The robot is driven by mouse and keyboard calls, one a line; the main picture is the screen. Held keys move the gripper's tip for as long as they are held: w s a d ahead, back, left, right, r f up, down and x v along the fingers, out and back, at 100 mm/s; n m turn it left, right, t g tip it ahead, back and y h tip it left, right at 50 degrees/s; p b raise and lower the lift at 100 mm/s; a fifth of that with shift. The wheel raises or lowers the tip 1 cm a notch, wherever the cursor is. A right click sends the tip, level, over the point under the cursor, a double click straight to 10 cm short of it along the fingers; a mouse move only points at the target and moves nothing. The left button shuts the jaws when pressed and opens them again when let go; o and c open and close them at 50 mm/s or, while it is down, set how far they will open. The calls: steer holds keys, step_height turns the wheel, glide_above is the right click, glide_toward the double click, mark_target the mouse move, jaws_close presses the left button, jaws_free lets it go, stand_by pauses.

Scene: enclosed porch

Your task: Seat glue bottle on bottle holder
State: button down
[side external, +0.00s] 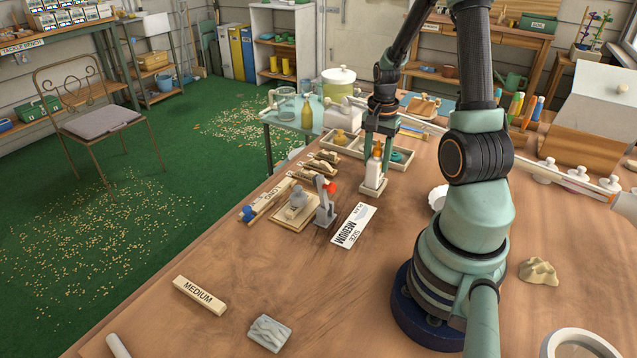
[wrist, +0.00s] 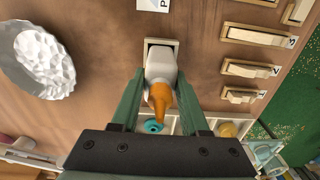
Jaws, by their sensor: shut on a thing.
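The glue bottle is white with an orange nozzle (wrist: 159,98). Its white body (wrist: 161,64) is between the two green fingers of my gripper (wrist: 160,76), which is shut on it. In the side external view the bottle (side external: 374,170) is upright in my gripper (side external: 377,158), over the bottle holder (side external: 373,188), a small pale square base on the table. The wrist view shows the holder's rim (wrist: 161,41) around or just below the bottle's lower end. The bottle hides the holder's inside, so I cannot tell whether its bottom touches.
A divided tray (side external: 402,166) stands close behind the holder with a teal item in it. A "SIZE MEDIUM" card (side external: 353,226) and a toggle clamp (side external: 325,203) lie in front and left. A white crumpled bowl (wrist: 42,62) is nearby.

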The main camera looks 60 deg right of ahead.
steer(key=shift+f, duration=0.45)
jaws_free()
stand_by(0.4)
steer(key=shift+r, duration=0.1)
steer(key=shift+r, duration=3.45)
step_height(320, 180, up, 12)
steer(key=w+a+n+t, duration=0.2)
steer(key=a+n, duration=0.7)
steer(key=a, duration=0.4)
steer(key=w+a+n+t, duration=0.2)
steer(key=a+n+t, duration=0.1)
steer(key=a+n, duration=0.6)
steer(key=a, duration=0.4)
steer(key=shift+w+r+t, duration=0.25)
steer(key=shift+r+t, duration=0.05)
steer(key=shift+r, duration=0.1)
